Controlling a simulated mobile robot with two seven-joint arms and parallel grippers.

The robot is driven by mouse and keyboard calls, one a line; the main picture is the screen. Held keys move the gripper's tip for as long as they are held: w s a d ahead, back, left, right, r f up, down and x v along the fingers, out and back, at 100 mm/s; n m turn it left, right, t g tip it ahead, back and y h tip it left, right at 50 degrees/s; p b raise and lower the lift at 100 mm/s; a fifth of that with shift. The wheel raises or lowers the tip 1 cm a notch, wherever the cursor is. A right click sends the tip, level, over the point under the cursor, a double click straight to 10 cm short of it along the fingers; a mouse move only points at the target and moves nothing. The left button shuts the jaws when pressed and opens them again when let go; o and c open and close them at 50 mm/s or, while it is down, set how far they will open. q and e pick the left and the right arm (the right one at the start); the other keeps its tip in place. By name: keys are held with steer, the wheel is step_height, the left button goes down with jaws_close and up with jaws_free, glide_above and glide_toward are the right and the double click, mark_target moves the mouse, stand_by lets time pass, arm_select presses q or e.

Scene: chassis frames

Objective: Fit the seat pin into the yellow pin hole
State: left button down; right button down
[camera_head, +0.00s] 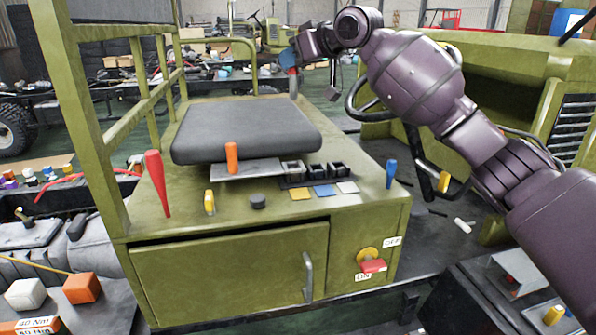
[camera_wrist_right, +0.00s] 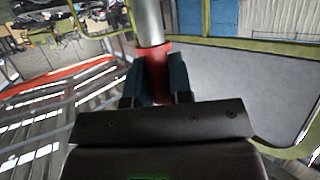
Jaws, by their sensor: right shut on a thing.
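My right gripper (camera_head: 289,60) is raised above the far right corner of the seat. Its two fingers (camera_wrist_right: 157,80) are shut on the red part of the seat pin (camera_wrist_right: 157,67). The pin's grey shaft (camera_head: 294,84) points down in the head view, and its tip is near the seat's back edge. Three dark square holes stand in a row before the seat. A yellow square (camera_head: 300,194) lies in front of the left one, the likely yellow pin hole (camera_head: 291,171). Whether that hole is empty inside is hard to tell. My left gripper is out of view.
The black seat cushion (camera_head: 247,127) lies on the green box. A red lever (camera_head: 157,180), an orange knob (camera_head: 232,157) and a blue knob (camera_head: 391,172) stand up around the holes. A blue square (camera_head: 324,191) and white square (camera_head: 347,187) mark the other holes.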

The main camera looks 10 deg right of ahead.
steer(key=shift+a+f+b, duration=0.15)
steer(key=shift+f+b, duration=0.6)
steer(key=shift+f, duration=9.1)
steer(key=shift+s, duration=0.1)
steer(key=c, duration=1)
jaws_free()
steer(key=shift+f, duration=0.15)
